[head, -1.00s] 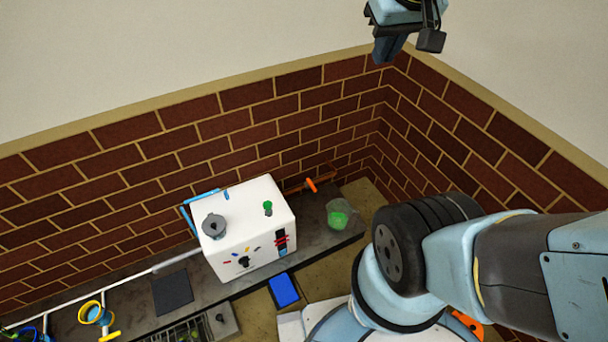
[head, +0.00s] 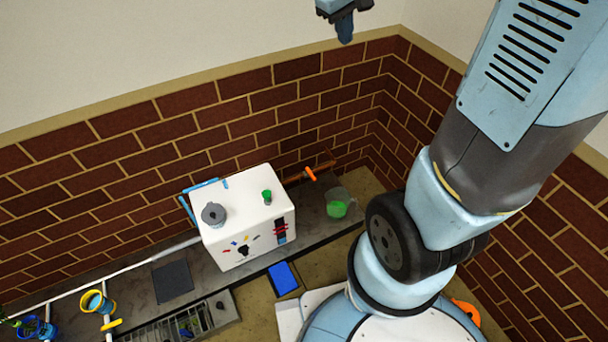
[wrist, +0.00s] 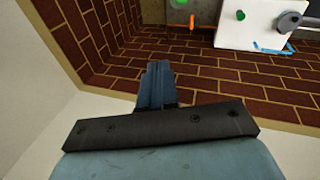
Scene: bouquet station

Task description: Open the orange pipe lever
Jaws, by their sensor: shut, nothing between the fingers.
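The orange pipe lever (head: 310,174) sits on a brown pipe (head: 322,169) low on the brick wall, just right of the white box. It also shows as a small orange bar in the wrist view (wrist: 192,21), near the top. My gripper (head: 345,36) is high up at the top edge of the head view, well above the lever and apart from it. In the wrist view its blue fingers (wrist: 156,80) are together, with nothing held between them.
The white box (head: 250,225) with a grey knob (head: 213,214) and green knob (head: 266,197) stands beside the lever. A clear container with green content (head: 338,206) is to the right. A blue pad (head: 283,278) lies in front. Space above the counter is free.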

